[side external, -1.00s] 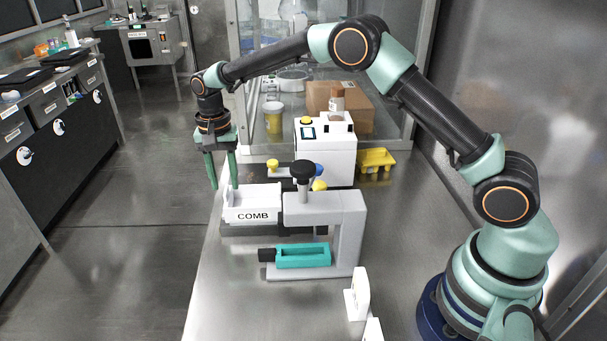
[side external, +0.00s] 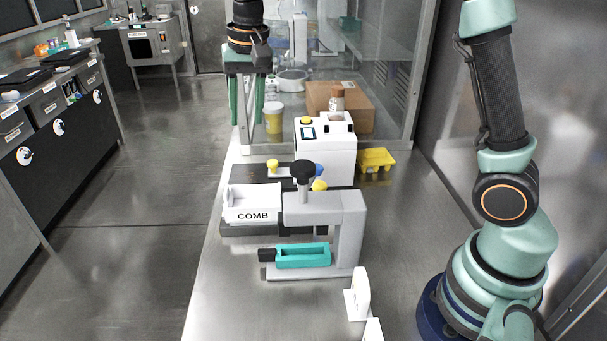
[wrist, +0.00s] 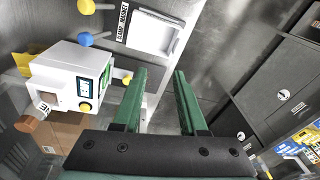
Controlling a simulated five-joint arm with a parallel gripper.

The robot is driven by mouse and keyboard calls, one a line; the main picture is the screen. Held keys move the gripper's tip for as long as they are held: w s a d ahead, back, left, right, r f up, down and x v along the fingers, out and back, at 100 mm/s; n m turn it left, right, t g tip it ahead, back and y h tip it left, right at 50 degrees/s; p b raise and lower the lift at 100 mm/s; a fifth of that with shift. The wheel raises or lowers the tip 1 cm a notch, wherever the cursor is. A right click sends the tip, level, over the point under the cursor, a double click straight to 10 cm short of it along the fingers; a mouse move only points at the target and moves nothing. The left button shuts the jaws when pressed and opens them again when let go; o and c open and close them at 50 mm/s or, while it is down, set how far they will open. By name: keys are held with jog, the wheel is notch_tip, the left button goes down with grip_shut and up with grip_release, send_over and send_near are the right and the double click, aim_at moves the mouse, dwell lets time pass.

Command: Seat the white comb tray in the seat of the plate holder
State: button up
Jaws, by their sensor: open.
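The white comb tray (side external: 253,198), labelled COMB on its front, sits level on the left part of a dark base (side external: 270,230), which I take to be the plate holder. The tray's underside is hidden, so I cannot tell how deep it sits. In the wrist view, a white tray (wrist: 150,36) lies beyond my fingertips. My gripper (side external: 246,118) is open and empty, well above and behind the tray, with its green fingers pointing down. Its two fingers show apart with nothing between them in the wrist view (wrist: 160,72).
A grey clamp frame (side external: 348,225) with a black knob stands right of the tray, with a teal block (side external: 302,256) before it. A white device (side external: 326,155) with a yellow button stands behind. A yellow rack (side external: 376,160) is to its right. The bench's front left is clear.

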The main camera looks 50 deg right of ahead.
jog(key=s+d+n+t, duration=0.2)
jog(key=s+d+n, duration=0.1)
jog(key=s, duration=0.6)
jog(key=s+d+n+t, duration=0.2)
jog(key=s+d+n, duration=0.1)
jog(key=s, duration=0.6)
jog(key=shift+s+f, duration=0.4)
jog(key=shift+f, duration=0.05)
